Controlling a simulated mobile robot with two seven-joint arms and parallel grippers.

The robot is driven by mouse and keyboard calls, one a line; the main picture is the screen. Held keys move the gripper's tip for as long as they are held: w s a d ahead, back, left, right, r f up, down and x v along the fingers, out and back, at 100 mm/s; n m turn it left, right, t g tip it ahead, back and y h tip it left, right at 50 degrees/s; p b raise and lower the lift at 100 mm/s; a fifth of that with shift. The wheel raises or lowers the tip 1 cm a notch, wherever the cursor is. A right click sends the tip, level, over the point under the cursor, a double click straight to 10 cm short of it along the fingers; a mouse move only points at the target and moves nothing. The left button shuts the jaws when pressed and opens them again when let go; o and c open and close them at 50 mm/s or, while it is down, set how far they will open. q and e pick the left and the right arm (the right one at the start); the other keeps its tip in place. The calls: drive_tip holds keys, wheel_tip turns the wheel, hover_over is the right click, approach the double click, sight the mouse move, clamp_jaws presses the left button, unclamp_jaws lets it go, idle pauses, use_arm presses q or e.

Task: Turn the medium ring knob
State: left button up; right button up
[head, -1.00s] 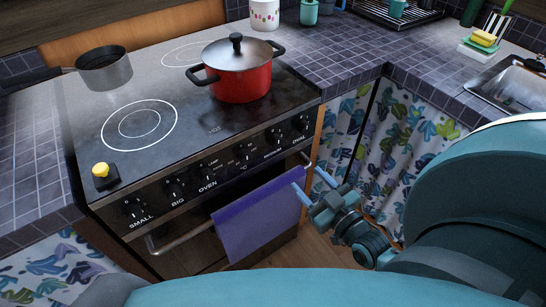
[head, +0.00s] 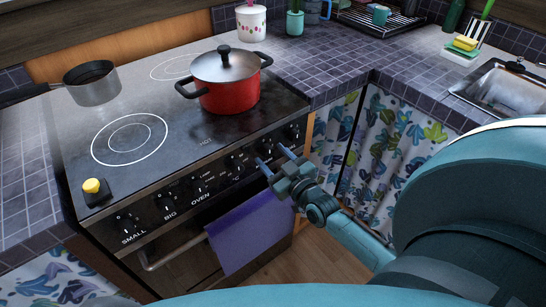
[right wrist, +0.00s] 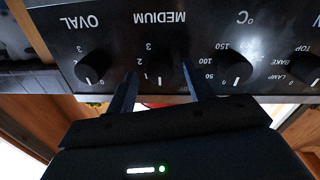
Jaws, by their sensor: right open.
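The medium ring knob (right wrist: 161,72) is a dark round knob on the black oven panel, under the upside-down MEDIUM label in the right wrist view. It also shows in the head view (head: 264,147), just beyond my fingertips. My right gripper (head: 271,158) is open in front of the panel. In the right wrist view, its two fingers (right wrist: 160,80) point at the panel, one on each side of the knob. I cannot tell whether they touch it. My left gripper is not in view.
The OVAL knob (right wrist: 89,70) and the °C knob (right wrist: 235,68) flank the medium knob. A purple towel (head: 248,232) hangs on the oven handle below. A red pot (head: 228,92) and a grey saucepan (head: 92,86) stand on the stove. A yellow button (head: 92,186) sits at the front left.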

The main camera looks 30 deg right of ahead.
drive_tip(key=shift+w, duration=0.15)
drive_tip(key=c, duration=1)
